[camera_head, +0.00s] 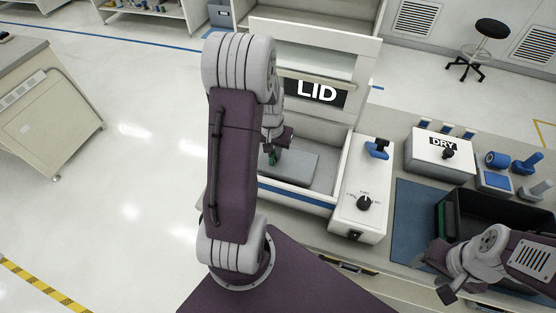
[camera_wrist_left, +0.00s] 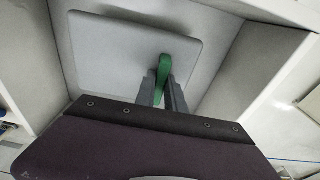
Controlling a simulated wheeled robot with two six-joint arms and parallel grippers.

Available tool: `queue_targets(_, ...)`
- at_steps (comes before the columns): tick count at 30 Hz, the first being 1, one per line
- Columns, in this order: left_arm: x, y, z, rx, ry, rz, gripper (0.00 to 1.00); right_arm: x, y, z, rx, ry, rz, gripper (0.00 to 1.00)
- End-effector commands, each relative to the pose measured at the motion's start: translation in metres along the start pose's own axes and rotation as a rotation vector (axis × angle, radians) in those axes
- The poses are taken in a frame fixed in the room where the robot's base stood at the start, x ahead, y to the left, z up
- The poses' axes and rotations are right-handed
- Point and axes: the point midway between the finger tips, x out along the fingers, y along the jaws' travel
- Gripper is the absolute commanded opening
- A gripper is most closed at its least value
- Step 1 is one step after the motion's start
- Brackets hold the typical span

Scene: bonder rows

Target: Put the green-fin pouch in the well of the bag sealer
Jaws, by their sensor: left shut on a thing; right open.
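The green-fin pouch (camera_head: 295,167) is a flat grey slab with rounded corners and an upright green fin. It shows large in the left wrist view (camera_wrist_left: 120,55), where my left gripper (camera_wrist_left: 160,88) is shut on the green fin (camera_wrist_left: 164,68). In the head view my left gripper (camera_head: 272,150) is partly hidden by my arm. The pouch is within the white walls of the bag sealer's (camera_head: 335,180) well; I cannot tell whether it touches the floor. The lid (camera_head: 315,92), marked LID, stands raised behind. My right gripper (camera_head: 440,280) is open and empty at lower right.
Right of the well is the sealer's panel with a black knob (camera_head: 364,203) and a blue handle (camera_head: 377,149). Farther right are a white box marked DRY (camera_head: 436,153), a blue mat (camera_head: 411,215) and a black bin (camera_head: 490,200). The floor at left is clear.

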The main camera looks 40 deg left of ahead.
Motion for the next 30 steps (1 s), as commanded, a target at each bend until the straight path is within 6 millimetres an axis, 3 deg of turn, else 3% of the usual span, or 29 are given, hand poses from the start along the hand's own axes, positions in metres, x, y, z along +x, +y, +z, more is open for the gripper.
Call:
queue_targets(4, 0.006, 0.000, 0.001, 0.000, -0.001, 0.000, 0.00, 0.000, 0.000, 0.000, 0.000, 0.000, 0.000, 0.53)
queue_targets(10, 0.037, 0.000, 0.005, 0.000, -0.003, 0.000, 0.00, 0.001, 0.000, 0.000, 0.000, 0.000, 0.000, 0.53)
queue_targets(22, 0.044, 0.000, 0.005, 0.000, 0.000, -0.001, 0.00, 0.005, 0.000, 0.001, 0.000, 0.000, 0.000, 0.53)
queue_targets(23, 0.043, 0.000, 0.005, 0.000, 0.000, 0.000, 0.22, 0.004, 0.000, 0.001, 0.000, 0.000, 0.000, 0.53)
queue_targets(24, 0.042, 0.000, 0.005, 0.000, 0.000, 0.000, 0.34, 0.004, 0.000, 0.001, 0.000, 0.000, 0.000, 0.53)
queue_targets(30, 0.042, 0.000, 0.005, 0.000, 0.000, 0.000, 0.36, 0.004, 0.000, 0.000, 0.000, 0.000, 0.000, 0.53)
